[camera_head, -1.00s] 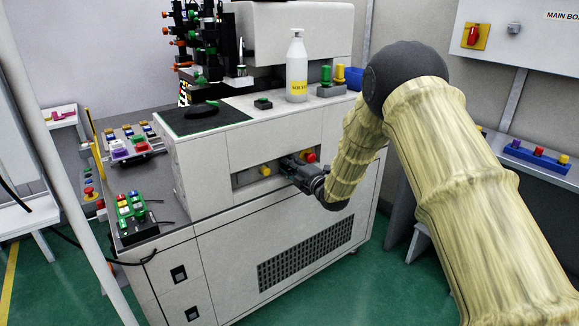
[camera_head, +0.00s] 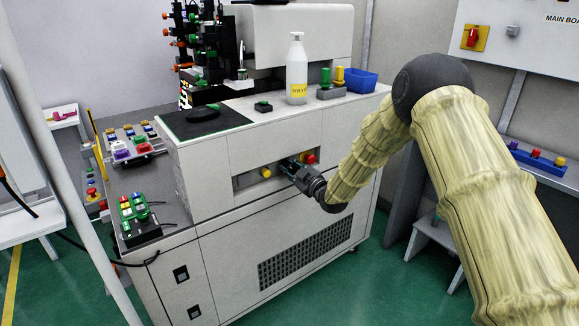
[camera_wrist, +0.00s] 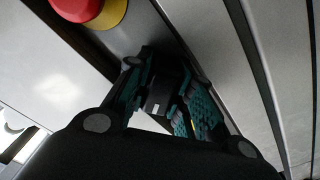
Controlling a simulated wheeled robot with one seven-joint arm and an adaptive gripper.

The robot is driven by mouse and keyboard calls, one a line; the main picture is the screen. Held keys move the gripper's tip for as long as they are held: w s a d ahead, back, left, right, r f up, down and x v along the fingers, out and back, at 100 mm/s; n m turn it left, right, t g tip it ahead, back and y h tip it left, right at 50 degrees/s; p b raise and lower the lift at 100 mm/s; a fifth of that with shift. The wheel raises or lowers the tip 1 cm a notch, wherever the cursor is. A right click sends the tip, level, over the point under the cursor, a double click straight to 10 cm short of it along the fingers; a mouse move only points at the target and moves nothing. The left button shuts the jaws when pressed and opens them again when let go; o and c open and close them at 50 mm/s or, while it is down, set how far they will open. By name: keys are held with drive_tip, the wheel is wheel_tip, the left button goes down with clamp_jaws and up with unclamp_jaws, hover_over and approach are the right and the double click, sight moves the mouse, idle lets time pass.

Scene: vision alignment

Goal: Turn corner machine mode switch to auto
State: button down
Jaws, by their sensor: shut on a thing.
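My gripper (camera_head: 290,165) reaches into the recessed control panel (camera_head: 245,181) on the front of the white machine. In the wrist view my gripper (camera_wrist: 160,95) has its fingers shut on a dark switch (camera_wrist: 158,92) with a small white mark. I take this to be the mode switch; its setting cannot be read. In the head view the switch is hidden by the fingers. A yellow button (camera_head: 266,173) is left of the fingers. A red button (camera_head: 309,158) is right of them; in the wrist view a red button (camera_wrist: 80,8) on a yellow base is at the upper left.
Green floor (camera_head: 385,290) is clear before the machine.

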drive_tip(key=m+p, duration=0.1)
drive_tip(key=m, duration=0.3)
drive_tip(key=shift+f+m, duration=0.1)
drive_tip(key=shift+m, duration=1.4)
drive_tip(key=shift+s, duration=0.1)
drive_tip(key=c, duration=1.5)
unclamp_jaws()
drive_tip(key=v, duration=1.2)
